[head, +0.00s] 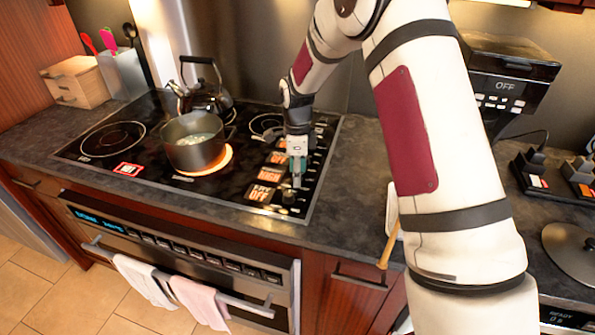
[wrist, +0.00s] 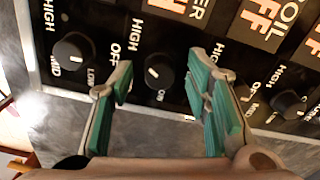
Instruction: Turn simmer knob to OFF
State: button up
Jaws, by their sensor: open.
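Several black knobs sit in a row on the cooktop's control strip in the wrist view. One knob (wrist: 160,72) lies between the two teal fingers of my gripper (wrist: 162,70), with a visible gap on each side. A small white mark shows on its left face. My gripper is open and empty, pointing down over the right side of the cooktop in the head view (head: 297,182).
Neighbouring knobs sit left (wrist: 73,48) and right (wrist: 289,103); one behind the right finger is mostly hidden. A grey pot (head: 194,145) stands on a glowing burner (head: 222,163), with a kettle (head: 205,100) behind it. The counter edge and oven front lie below.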

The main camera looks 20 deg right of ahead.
jog(key=shift+c, duration=0.5)
grip_shut()
